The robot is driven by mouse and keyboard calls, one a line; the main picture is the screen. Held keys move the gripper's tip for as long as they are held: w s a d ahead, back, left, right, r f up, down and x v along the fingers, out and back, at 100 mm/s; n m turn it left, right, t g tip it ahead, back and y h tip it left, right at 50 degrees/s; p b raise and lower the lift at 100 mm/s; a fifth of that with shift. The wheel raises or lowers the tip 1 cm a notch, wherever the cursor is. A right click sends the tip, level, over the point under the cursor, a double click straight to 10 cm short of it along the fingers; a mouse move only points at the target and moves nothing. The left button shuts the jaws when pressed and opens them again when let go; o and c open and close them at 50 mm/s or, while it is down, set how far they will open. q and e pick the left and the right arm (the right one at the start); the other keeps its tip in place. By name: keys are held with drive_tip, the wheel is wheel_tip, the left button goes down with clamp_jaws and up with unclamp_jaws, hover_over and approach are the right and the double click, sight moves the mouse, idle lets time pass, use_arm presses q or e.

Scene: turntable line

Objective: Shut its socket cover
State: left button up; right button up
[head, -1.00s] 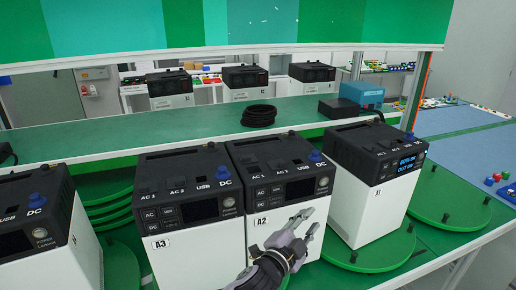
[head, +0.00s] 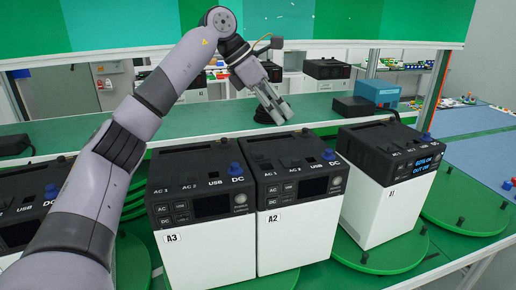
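Power units with white bodies and black tops stand in a row in the head view: A3 (head: 190,250), A2 (head: 290,240) and a right one (head: 375,210) with a lit display (head: 424,164). Their tops carry sockets marked AC 1, AC 2, USB and DC, with a blue knob at DC on A3 (head: 236,169) and A2 (head: 329,155). Small dark raised parts show on the tops; I cannot tell which socket covers are open. My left gripper (head: 284,114) is above and behind A2, apart from it, fingers pointing down and right; its opening is unclear. My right gripper is not in view.
The units stand on green round turntables (head: 465,209). Behind them is a green shelf (head: 215,128) with a black box (head: 362,106) and a blue box (head: 378,92). A further unit is partly hidden behind my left arm at left. A blue-topped table (head: 480,145) is at right.

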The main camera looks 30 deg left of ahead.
use_arm(q)
drive_tip(key=s+a+r+n+g+y, duration=0.1)
drive_tip(key=s+a+r+n+y, duration=0.2)
drive_tip(key=s+a, duration=0.5)
drive_tip(key=shift+m, duration=0.8)
drive_tip(key=x, duration=0.5)
drive_tip(key=w+a+p+x, duration=0.1)
drive_tip(key=x, duration=0.5)
drive_tip(key=w+x, duration=0.1)
drive_tip(key=x, duration=0.4)
drive_tip(key=shift+w+p, duration=0.3)
drive_tip(key=shift+w, duration=0.05)
clamp_jaws()
